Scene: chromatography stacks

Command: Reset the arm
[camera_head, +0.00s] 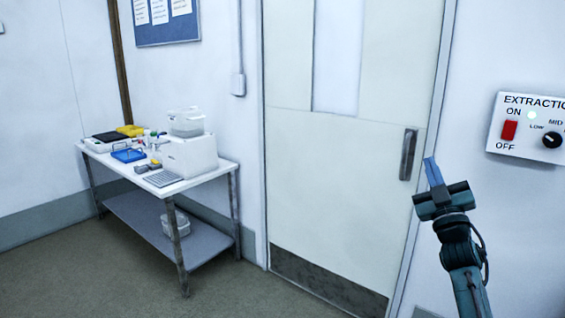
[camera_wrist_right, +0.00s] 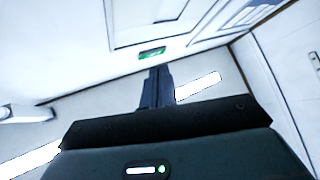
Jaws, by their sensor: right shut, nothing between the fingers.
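My right gripper (camera_head: 432,172) is raised at the right of the head view, in front of the door's right edge and frame. Its fingers are together, point up, and hold nothing. In the right wrist view the closed fingers (camera_wrist_right: 156,88) stand out against the ceiling, with nothing between them. My left gripper is not in view.
A closed door (camera_head: 345,190) with a dark handle (camera_head: 408,154) is behind my right gripper. An extraction control panel (camera_head: 528,127) is on the wall to the right. A bench (camera_head: 205,183) with lab equipment stands at the left. The floor (camera_head: 80,275) in front is clear.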

